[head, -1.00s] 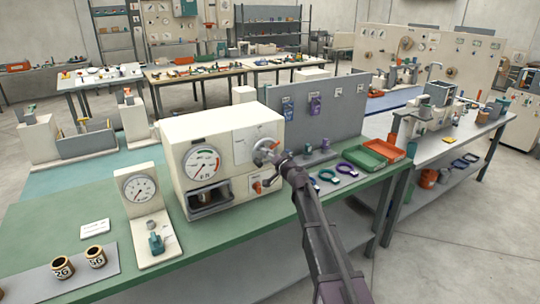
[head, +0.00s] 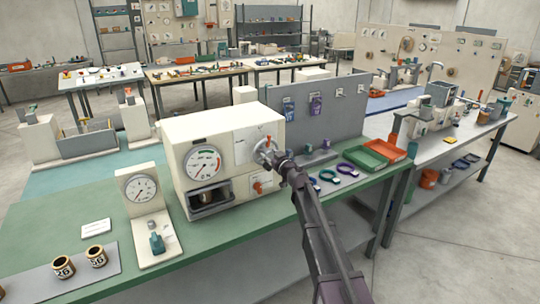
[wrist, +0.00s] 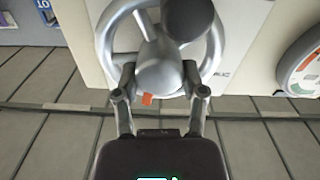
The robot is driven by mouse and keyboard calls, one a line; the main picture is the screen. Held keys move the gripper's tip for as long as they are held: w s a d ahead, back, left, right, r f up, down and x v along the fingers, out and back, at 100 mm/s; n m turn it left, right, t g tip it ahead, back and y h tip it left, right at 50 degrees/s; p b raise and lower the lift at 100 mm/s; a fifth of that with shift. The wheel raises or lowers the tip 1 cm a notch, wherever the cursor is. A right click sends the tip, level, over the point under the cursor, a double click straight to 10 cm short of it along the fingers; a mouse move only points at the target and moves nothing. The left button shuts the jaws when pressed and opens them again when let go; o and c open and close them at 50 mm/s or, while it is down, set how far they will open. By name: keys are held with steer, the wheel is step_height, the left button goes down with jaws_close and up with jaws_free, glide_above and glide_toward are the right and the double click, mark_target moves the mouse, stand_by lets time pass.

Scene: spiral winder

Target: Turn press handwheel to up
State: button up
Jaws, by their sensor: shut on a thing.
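My gripper (head: 279,162) is at the wheel in the head view. In the wrist view my gripper (wrist: 160,92) has a finger on each side of the wheel's lower part and is shut on it. A small orange mark (wrist: 147,99) shows just below the hub. The exact contact is partly hidden.
A dial gauge (head: 203,162) is on the housing's front, and an orange knob (head: 257,187) sits below the wheel. A grey upright panel (head: 335,115) stands behind. Green and orange trays (head: 366,158) and several rings lie to the right on the green bench.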

steer(key=shift+n, duration=1.1)
steer(key=o, duration=1.1)
steer(key=shift+o, duration=0.2)
steer(key=v, duration=1.2)
steer(key=shift+f, duration=0.1)
